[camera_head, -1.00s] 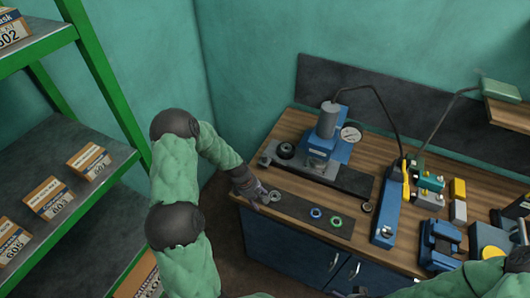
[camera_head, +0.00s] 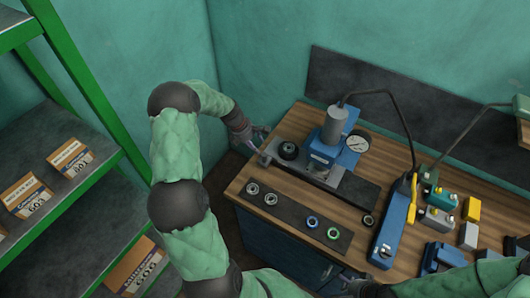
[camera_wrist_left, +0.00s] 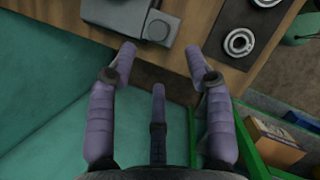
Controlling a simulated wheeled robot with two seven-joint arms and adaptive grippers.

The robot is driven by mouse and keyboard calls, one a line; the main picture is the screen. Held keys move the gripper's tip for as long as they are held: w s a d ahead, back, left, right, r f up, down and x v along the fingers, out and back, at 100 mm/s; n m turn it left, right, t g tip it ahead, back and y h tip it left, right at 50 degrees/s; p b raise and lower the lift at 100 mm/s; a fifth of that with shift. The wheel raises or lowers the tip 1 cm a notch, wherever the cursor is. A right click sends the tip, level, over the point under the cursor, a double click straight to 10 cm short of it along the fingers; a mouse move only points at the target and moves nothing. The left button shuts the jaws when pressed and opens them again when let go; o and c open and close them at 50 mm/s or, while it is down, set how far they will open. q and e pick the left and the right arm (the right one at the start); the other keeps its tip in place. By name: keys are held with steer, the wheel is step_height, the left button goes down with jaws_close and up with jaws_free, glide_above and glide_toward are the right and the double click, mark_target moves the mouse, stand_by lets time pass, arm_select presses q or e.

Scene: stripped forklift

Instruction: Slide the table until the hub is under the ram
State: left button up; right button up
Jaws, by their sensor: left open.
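The grey sliding table (camera_head: 318,176) lies along the bench through the foot of the blue press (camera_head: 324,150). The dark round hub (camera_head: 288,150) sits on its left part, left of the press and not under the grey upright ram cylinder (camera_head: 335,122). My left gripper (camera_head: 259,136) is open and empty just beyond the table's left end. In the left wrist view the open fingers (camera_wrist_left: 160,54) point at the grey table end (camera_wrist_left: 118,14) with its knob (camera_wrist_left: 159,27), apart from it. My right gripper (camera_head: 362,286) is at the bottom edge, its fingers unclear.
A dark strip (camera_head: 290,217) with several rings lies in front of the table. A gauge (camera_head: 358,142), a hose, a blue pump (camera_head: 392,222) and small blocks stand to the right. Green shelving (camera_head: 75,70) with boxes is at the left. A teal wall stands behind.

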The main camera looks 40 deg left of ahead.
mark_target(263, 155)
arm_select(q)
steer(key=x, duration=0.9)
jaws_close()
